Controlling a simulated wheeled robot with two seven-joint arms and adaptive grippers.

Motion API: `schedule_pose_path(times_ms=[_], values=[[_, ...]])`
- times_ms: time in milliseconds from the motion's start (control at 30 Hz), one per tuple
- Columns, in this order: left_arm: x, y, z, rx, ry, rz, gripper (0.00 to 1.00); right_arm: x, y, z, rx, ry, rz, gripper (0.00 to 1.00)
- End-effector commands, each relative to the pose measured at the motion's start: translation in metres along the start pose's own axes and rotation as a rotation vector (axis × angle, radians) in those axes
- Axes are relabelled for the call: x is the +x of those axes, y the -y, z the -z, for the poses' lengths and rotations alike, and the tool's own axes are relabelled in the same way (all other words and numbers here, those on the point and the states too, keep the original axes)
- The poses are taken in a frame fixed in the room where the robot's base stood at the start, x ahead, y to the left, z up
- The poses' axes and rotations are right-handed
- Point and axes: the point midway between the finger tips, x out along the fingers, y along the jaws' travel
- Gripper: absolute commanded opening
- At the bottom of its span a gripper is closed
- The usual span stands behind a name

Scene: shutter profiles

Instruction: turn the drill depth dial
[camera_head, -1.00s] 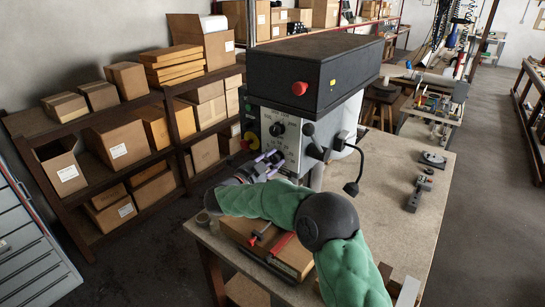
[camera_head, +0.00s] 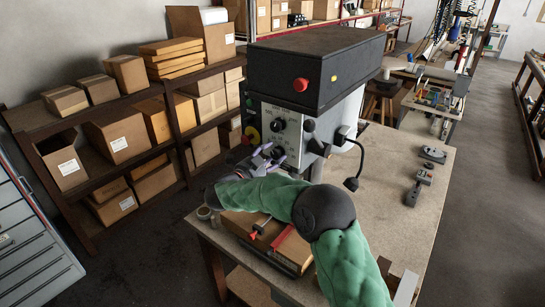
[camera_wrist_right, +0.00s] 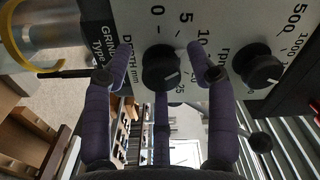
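The depth dial (camera_wrist_right: 161,66) is a round black knob with a pale pointer line, on the light panel of the drill press in the right wrist view. Printed numbers and the word DEPTH surround it. My right gripper (camera_wrist_right: 160,52) is open, with purple fingers on either side of the dial and another finger below it. I see no clear contact with the knob. In the head view my right gripper (camera_head: 268,156) is at the lower part of the panel; its fingers partly hide the dial there. My left gripper is not in view.
A second black knob (camera_wrist_right: 257,66) sits right of the depth dial. The black drill press head (camera_head: 308,72) has a red button (camera_head: 300,85). Shelves of boxes stand left.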

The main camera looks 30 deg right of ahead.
Motion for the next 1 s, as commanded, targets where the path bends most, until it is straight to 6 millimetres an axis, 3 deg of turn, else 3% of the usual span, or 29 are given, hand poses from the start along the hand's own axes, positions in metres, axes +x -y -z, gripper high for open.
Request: schedule_pose_path(times_ms=[267, 433, 800, 1000], values=[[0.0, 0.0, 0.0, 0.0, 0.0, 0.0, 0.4, 0.0, -0.002, 0.001, -0.001, -0.003, -0.004, 0.6], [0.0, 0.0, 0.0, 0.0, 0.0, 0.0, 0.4, -0.011, -0.001, 0.0, -0.001, -0.001, -0.003, 0.6], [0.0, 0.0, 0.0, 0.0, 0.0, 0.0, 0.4, -0.082, 0.0, -0.002, -0.002, 0.001, -0.001, 0.6], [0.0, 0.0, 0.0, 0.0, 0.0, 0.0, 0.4, -0.109, -0.001, -0.002, -0.002, 0.001, -0.002, 0.6]])
